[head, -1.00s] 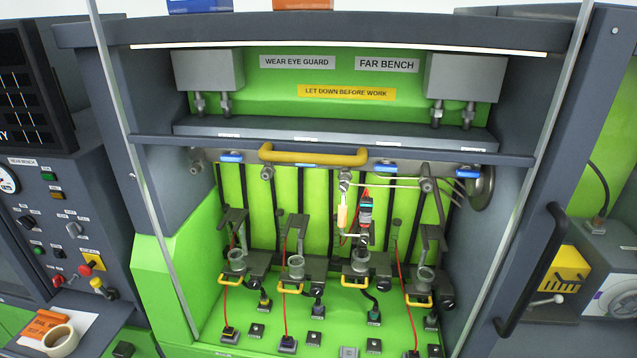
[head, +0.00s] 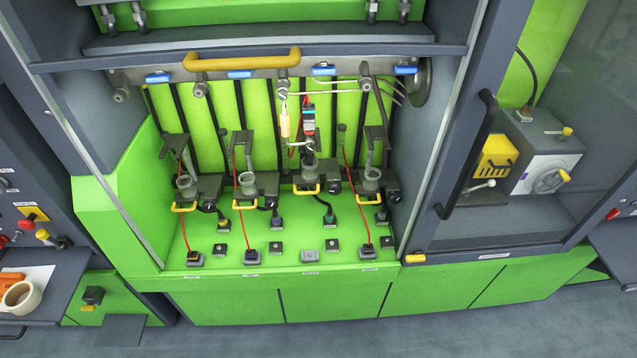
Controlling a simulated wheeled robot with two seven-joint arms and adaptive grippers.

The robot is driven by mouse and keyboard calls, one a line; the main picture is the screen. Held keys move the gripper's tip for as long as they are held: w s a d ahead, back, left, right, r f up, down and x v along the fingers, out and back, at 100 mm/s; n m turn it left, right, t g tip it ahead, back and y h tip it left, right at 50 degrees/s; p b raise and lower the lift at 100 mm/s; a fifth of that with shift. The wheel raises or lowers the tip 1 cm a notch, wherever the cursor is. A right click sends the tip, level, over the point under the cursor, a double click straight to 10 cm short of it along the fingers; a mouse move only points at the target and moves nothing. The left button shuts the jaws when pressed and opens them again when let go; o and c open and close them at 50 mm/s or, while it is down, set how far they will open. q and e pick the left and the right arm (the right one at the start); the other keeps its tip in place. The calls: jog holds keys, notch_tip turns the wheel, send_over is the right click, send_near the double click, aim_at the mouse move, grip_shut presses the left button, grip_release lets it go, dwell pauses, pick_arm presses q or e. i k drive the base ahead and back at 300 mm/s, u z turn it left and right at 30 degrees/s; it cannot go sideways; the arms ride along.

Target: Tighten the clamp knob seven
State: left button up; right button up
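Four injector clamps stand in a row in the green bay, each with a grey holder and a yellow loop handle: the first clamp (head: 186,183), second clamp (head: 246,181), third clamp (head: 306,174) and fourth clamp (head: 371,177). Dark round knobs sit at the lower right of the clamps, such as the third clamp's knob (head: 334,187) and the fourth clamp's knob (head: 393,197). I can read no number on them, so I cannot tell which is seven. An injector (head: 309,123) stands upright at the third clamp; the other holders look empty. Neither gripper is in view.
A yellow bar handle (head: 241,60) and a grey rail (head: 270,76) cross above the clamps. Red and black cables run down to sockets on the green bay floor (head: 290,243). A dark door handle (head: 470,155) juts out at the right. Grey floor (head: 330,325) lies in front.

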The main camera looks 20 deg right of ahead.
aim_at(333, 189)
jog(key=z, duration=1.65)
jog(key=k, duration=0.8)
jog(key=u, duration=1.6)
jog(key=i, duration=0.45)
jog(key=z, duration=0.05)
